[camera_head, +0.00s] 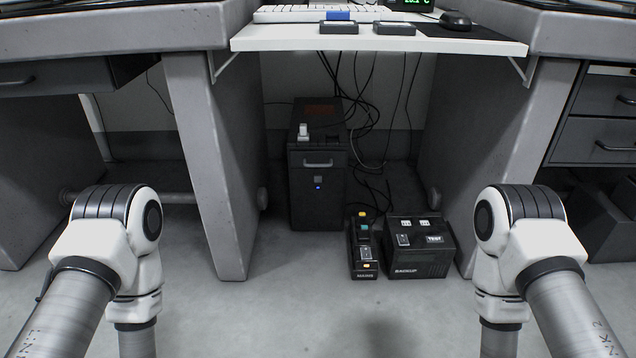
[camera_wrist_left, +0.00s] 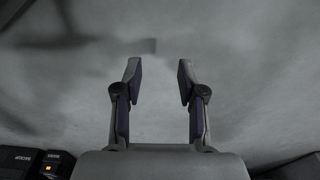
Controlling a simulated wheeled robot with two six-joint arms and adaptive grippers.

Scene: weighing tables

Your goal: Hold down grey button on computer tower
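The computer tower (camera_head: 317,205) is dark and stands upright on the floor under the desk, near the middle of the head view. Its front has a handle, a small grey button (camera_head: 318,179) and a lit blue light (camera_head: 318,188) just below the button. My left gripper (camera_wrist_left: 158,68) shows in the left wrist view with its two fingers apart and nothing between them, over grey floor. In the head view only my arm links show at the lower left and lower right; both grippers are out of that view. The tower is not seen in the wrist view.
A black box marked BACKUP (camera_head: 420,262) and a narrow power unit (camera_head: 363,250) stand on the floor right of the tower. Cables hang behind them. Desk legs (camera_head: 212,170) flank the space, and a white keyboard shelf (camera_head: 380,42) overhangs it. The floor in front is clear.

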